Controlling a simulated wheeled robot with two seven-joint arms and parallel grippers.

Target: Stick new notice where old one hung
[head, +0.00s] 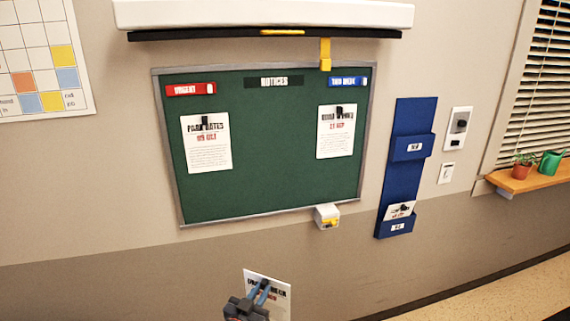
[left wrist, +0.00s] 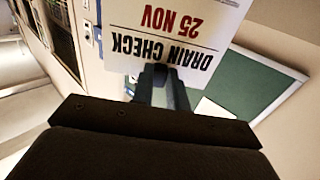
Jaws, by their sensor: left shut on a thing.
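My left gripper (head: 262,288) is shut on a white notice (head: 281,299), below and in front of the board. In the left wrist view this notice (left wrist: 165,30) reads DRAIN CHECK, 25 NOV, upside down. My right gripper is out of view.
A blue wall rack (head: 409,175) right of the board has a paper (head: 399,210) in its lower pocket. A small white box (head: 327,216) sits at the board's lower edge. A long white housing (head: 264,14) is above.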

